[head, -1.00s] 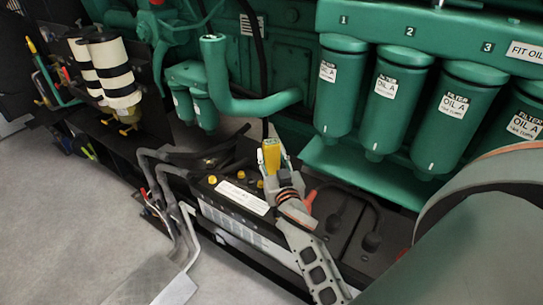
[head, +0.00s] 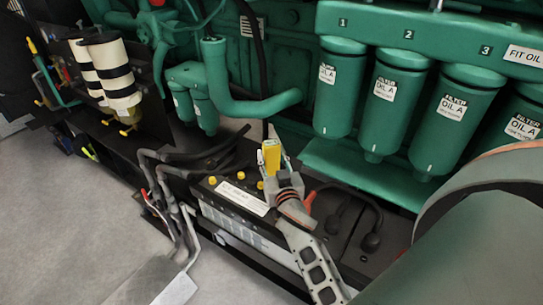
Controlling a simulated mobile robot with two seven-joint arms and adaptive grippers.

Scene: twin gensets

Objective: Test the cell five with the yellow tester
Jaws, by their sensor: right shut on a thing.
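The yellow tester (head: 271,155) stands roughly upright over the right part of a dark battery (head: 225,185). My right gripper (head: 278,178) is shut on it from the front right, and its fingers and wrist hide the tester's lower end. I cannot tell whether the tester touches the battery. Several yellow cell caps (head: 240,175) show on the battery top, left of the tester. No cell numbers are readable, so I cannot pick out cell five; part of the top is hidden behind my gripper. My left gripper is not in view.
Green oil filters (head: 397,100) hang behind and to the right. A bent green pipe (head: 235,95) passes behind the battery. Thick dark cables (head: 175,165) lie at its left, and a red-ended cable (head: 310,201) is close to my right gripper. Grey floor is open at lower left.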

